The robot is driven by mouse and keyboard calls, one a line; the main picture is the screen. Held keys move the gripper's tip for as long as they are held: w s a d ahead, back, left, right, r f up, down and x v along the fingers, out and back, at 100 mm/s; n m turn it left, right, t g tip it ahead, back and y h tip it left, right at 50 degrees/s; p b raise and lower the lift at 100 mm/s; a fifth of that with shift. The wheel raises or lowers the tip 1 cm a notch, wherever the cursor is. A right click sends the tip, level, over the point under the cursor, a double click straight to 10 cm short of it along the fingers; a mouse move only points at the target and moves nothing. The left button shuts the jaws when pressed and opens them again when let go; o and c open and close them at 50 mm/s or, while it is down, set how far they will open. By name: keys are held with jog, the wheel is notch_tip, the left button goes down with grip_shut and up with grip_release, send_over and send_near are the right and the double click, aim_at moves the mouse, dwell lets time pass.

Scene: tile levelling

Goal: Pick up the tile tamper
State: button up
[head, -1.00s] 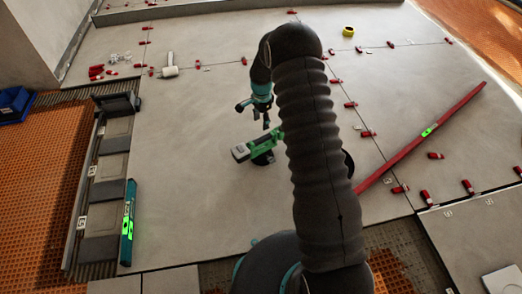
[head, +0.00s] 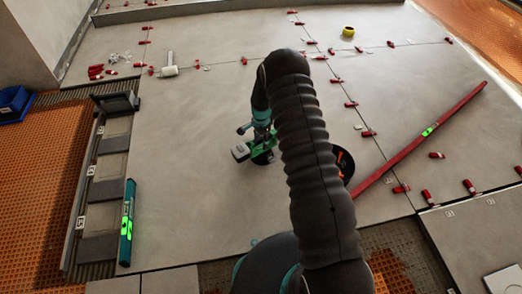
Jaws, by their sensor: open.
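The tile tamper, a green tool with a grey block at its left end (head: 240,151) and a dark round base, sits on the large grey tiles left of my arm. My gripper (head: 264,140) is above it, pointing down at its green body, and partly covers it. The jaws are open. The fingertips are small and overlap the tool in the picture, so whether they touch it cannot be told.
A black disc with orange marks (head: 344,164) is partly hidden behind my arm. A long red level (head: 420,140) lies at right, and a teal level (head: 128,222) at left. A white-headed mallet (head: 168,71) and several red wedges (head: 97,72) lie farther back.

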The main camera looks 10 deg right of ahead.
jog(key=shift+f+b, duration=0.4)
dwell(0.6)
jog(key=shift+w, duration=0.1)
grip_shut()
